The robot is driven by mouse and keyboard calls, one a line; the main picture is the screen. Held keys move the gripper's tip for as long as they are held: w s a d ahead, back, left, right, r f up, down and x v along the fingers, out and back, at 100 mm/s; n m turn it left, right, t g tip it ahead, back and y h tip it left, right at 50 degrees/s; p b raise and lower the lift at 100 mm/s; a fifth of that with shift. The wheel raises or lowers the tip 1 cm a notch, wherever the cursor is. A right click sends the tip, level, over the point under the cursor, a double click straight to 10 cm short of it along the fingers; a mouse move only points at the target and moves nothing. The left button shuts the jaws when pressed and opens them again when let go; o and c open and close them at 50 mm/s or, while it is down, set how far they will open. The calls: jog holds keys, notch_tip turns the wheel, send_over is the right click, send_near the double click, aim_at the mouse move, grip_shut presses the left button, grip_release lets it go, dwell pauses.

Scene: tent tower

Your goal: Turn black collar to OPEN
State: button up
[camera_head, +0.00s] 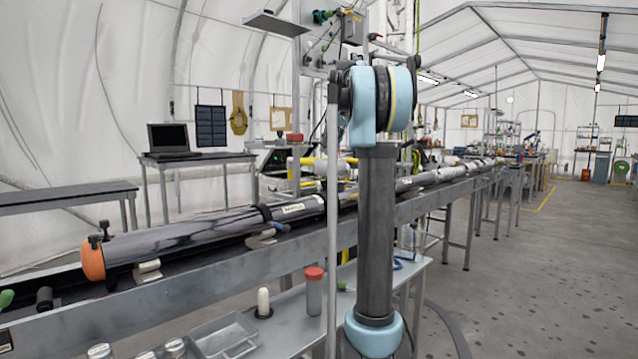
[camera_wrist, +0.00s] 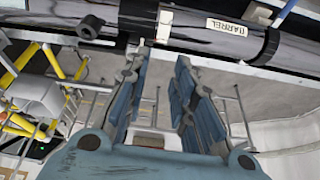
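A long dark tube (camera_head: 190,236) lies on the metal rail, with an orange cap at its near left end. A black collar-like band (camera_head: 264,212) wraps it beside a white label. In the wrist view, a black band (camera_wrist: 268,45) sits right of a label reading "BARREL" (camera_wrist: 228,27). I cannot read any OPEN mark. My gripper (camera_wrist: 157,62) is open and empty, its blue-grey fingers apart just below the tube in the picture. I cannot tell whether they touch it. In the head view my arm hides the gripper.
The metal rail (camera_head: 210,292) runs across and back to the right. A low table carries a red-capped bottle (camera_head: 314,290), a white-topped bottle (camera_head: 263,302) and a clear tray (camera_head: 228,335). A laptop (camera_head: 170,140) stands behind. Yellow bars (camera_wrist: 20,70) show at the left in the wrist view. Floor at right is clear.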

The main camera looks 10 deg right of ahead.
jog(key=w+d+r, duration=0.1)
jog(key=w+r, duration=0.1)
jog(key=w, duration=0.3)
jog(key=shift+n, duration=0.4)
jog(key=x, duration=1.7)
jog(key=shift+w, duration=0.2)
grip_shut()
jog(key=shift+d, duration=0.1)
